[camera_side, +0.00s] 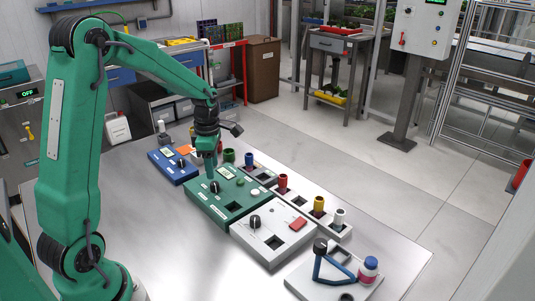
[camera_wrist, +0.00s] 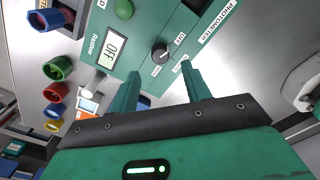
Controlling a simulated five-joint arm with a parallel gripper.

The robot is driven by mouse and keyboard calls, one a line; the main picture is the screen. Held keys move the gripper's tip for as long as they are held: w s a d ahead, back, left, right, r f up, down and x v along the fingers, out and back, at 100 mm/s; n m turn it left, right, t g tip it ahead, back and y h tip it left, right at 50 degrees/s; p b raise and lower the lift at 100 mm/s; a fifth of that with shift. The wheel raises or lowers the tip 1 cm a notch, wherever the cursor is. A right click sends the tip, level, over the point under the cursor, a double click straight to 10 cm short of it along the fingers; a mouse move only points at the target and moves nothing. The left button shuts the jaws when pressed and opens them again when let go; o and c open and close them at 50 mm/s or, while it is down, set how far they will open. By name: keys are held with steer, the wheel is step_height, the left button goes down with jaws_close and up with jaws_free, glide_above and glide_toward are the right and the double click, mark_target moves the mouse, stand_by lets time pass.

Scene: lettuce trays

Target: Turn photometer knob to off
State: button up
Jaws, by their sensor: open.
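The photometer is a green box (camera_side: 232,208) on the steel bench, with a black knob (camera_side: 215,187) on its top. In the wrist view the knob (camera_wrist: 160,53) sits just beyond the fingertips, with small labels around it. The word PHOTOMETER runs along the green box's edge in the wrist view. My gripper (camera_side: 210,166) is over the box near the knob, pointing down. In the wrist view my gripper (camera_wrist: 160,79) is open, with nothing between its fingers. I cannot tell the knob's exact pointer setting.
Behind is a row of coloured cups, including a red one (camera_side: 282,183). A blue-framed stand with a bottle (camera_side: 368,269) is at front right.

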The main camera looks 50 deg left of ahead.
steer(key=shift+r, duration=1.05)
step_height(320, 180, up, 8)
glide_above(214, 184)
steer(key=shift+w+a, duration=0.15)
steer(key=shift+r, duration=0.1)
stand_by(0.4)
steer(key=s+d+r+m+t, duration=0.2)
steer(key=s+d+m, duration=0.6)
steer(key=m, duration=0.5)
steer(key=s+d+r+m+t, duration=0.1)
steer(key=s+d+m+t, duration=0.2)
steer(key=s+d+m, duration=0.5)
steer(key=shift+s+r+m+t, duration=0.25)
steer(key=shift+r+m+t, duration=0.1)
steer(key=shift+m, duration=2.75)
